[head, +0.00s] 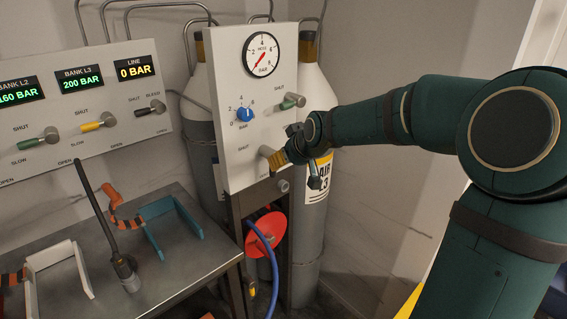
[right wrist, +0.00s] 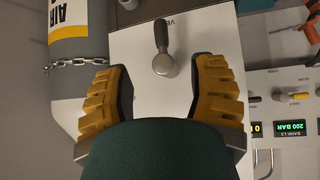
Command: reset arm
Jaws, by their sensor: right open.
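My right arm comes in from the right in the head view, and its gripper (head: 278,160) is at the lower part of the white gauge panel (head: 226,100). In the right wrist view the gripper (right wrist: 161,78) is open, its two yellow ribbed fingers wide apart and empty. A valve lever (right wrist: 163,62) with a grey hub and dark handle shows between and just beyond the fingertips, with no visible contact. In the head view the gripper partly hides the panel's lower fittings. My left gripper is not in view.
A gas cylinder (head: 315,248) labelled AIR L3 stands behind the panel, chained in the wrist view (right wrist: 84,65). A red disc (head: 268,232) and blue hose (head: 262,250) hang below. A metal bench (head: 190,255) with holders stands left, under a bank panel (head: 120,115) of several levers.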

